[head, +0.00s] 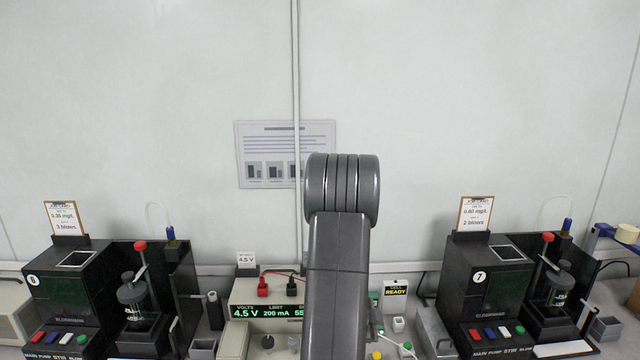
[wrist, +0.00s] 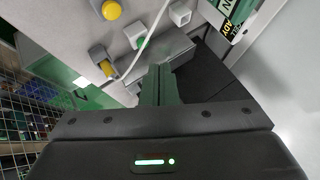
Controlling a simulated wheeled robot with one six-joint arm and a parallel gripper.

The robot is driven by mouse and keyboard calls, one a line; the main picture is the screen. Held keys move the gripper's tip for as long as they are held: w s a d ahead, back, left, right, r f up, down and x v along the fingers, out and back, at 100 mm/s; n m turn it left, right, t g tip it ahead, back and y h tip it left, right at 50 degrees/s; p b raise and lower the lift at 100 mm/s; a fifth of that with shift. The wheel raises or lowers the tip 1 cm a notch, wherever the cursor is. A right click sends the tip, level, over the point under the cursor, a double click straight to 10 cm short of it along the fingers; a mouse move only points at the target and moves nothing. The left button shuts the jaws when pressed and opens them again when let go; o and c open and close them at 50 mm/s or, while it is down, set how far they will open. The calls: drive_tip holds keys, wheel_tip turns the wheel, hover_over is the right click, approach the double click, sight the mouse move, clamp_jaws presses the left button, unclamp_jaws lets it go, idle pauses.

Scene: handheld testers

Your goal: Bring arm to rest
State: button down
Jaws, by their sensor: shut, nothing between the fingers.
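My arm rises in the middle of the head view, and its grey links cover part of the bench and the wall. My gripper is not visible in the head view. In the wrist view my gripper (wrist: 160,84) shows with its fingers together and nothing between them. It is above the bench, near a grey metal box (wrist: 158,62) and a dark block. I cannot tell from the wrist view whether the fingers touch anything.
Tester 6 (head: 70,290) stands at left and tester 7 (head: 485,285) at right. A power supply (head: 262,298) reading 4.5 V is left of my arm. A READY sign (head: 395,288) stands right of it.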

drive_tip(key=b, duration=0.5)
hover_over(374, 357)
wheel_tip(374, 357, down, 5)
drive_tip(key=shift+f, duration=0.15)
drive_tip(key=shift+r+p, duration=0.25)
drive_tip(key=shift+p, duration=1.25)
